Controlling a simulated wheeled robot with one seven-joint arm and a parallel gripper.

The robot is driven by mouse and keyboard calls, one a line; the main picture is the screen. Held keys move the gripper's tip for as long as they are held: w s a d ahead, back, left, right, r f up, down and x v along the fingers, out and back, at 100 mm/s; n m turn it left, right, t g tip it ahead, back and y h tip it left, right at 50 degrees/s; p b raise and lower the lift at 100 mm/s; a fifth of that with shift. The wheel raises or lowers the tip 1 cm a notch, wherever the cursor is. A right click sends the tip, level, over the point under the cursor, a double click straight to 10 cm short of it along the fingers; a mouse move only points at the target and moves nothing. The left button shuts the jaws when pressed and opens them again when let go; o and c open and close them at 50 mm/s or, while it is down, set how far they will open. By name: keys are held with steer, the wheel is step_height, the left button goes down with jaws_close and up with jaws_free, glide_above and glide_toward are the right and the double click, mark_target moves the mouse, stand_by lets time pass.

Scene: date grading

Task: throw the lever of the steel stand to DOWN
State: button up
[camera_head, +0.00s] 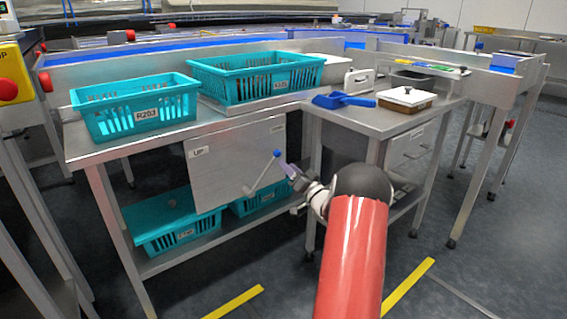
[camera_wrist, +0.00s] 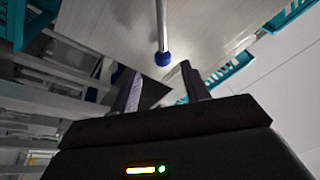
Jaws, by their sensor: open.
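The steel stand's front panel (camera_head: 225,168) carries a label reading UP near its top left. A lever (camera_head: 263,172) with a blue ball knob juts from the panel's lower right part, its knob end higher than its pivot and to the right. No DOWN label is readable. My gripper (camera_head: 284,166) is open and empty, just right of and slightly below the knob. In the wrist view the lever's metal rod (camera_wrist: 161,25) comes in from the top. Its blue knob lies just beyond and between the two fingertips (camera_wrist: 161,72), with no visible contact.
Teal crates (camera_head: 138,112) (camera_head: 258,80) stand on the table top, with more teal crates (camera_head: 178,237) on the shelf below. A blue scoop (camera_head: 343,101) and a brown box with a white lid (camera_head: 406,97) lie on the right-hand table. Yellow tape marks the open floor.

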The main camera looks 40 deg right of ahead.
steer(key=v, duration=0.2)
steer(key=shift+s+f, duration=0.1)
steer(key=shift+s, duration=0.3)
steer(key=shift+w, duration=0.1)
steer(key=w+a+r+n+g+h+p, duration=0.1)
steer(key=w+a+r+g+h, duration=0.25)
steer(key=a+r, duration=0.7)
steer(key=s+a+r+n+g+h+p, duration=0.1)
steer(key=s+a+r+g, duration=0.35)
steer(key=s+a, duration=0.45)
steer(key=s+a+f+n+g+y, duration=0.1)
steer(key=s+a+g, duration=0.1)
steer(key=s+a, duration=0.4)
steer(key=s+a+f+n+g+y+p, duration=0.1)
steer(key=s+a, duration=0.5)
steer(key=s, duration=0.6)
steer(key=s+a+f+n+g+y, duration=0.1)
steer(key=s+a+f+n+g, duration=0.1)
steer(key=s+a, duration=0.4)
steer(key=s+f+g, duration=0.1)
steer(key=s+g, duration=0.1)
steer(key=s, duration=0.1)
steer(key=shift+s+a+f+n+g+y+p, duration=0.25)
steer(key=shift+a+n+g+y+p, duration=0.05)
steer(key=shift+a+n+y+p, duration=0.1)
